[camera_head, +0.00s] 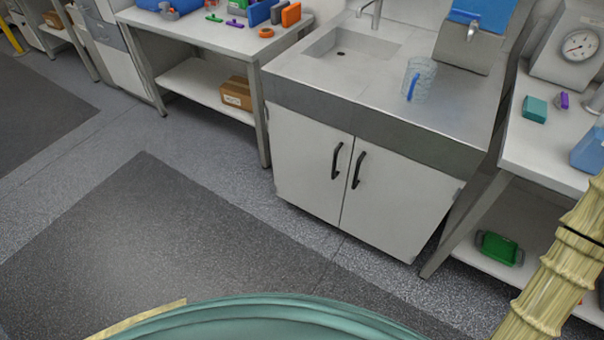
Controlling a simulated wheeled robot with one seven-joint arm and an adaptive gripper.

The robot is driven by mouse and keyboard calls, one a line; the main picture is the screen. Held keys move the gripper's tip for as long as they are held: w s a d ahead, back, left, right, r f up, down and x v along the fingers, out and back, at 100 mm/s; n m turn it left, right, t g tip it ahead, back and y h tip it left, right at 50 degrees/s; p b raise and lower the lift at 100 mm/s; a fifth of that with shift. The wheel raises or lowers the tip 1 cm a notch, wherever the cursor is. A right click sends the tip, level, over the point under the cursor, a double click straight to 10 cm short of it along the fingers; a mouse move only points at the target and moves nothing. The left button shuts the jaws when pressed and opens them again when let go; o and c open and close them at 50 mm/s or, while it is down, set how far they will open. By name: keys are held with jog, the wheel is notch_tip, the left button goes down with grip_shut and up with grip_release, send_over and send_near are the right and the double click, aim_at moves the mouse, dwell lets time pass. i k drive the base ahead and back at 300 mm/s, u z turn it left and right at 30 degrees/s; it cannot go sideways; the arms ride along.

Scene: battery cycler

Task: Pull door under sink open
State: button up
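The sink cabinet has two light grey doors side by side under a metal counter. The left door (302,165) and the right door (390,208) both look shut. Each has a black bar handle near the middle seam: the left handle (336,160) and the right handle (358,170). The sink (352,47) is set in the counter above. My gripper is not in view, so I cannot see whether it is open or shut. Nothing is seen touching either handle.
A workbench (225,35) with a lower shelf and a cardboard box (236,93) stands left of the cabinet. Another bench (540,160) stands close on the right. A clear jug (419,80) sits on the sink counter. The floor (190,230) before the doors is clear.

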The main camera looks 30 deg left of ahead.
aim_at(311, 157)
jog(key=u, duration=0.3)
jog(key=k, duration=0.4)
jog(key=u, duration=1)
jog(key=k, duration=0.95)
jog(key=u, duration=0.25)
jog(key=i, duration=1.05)
jog(key=z, duration=0.4)
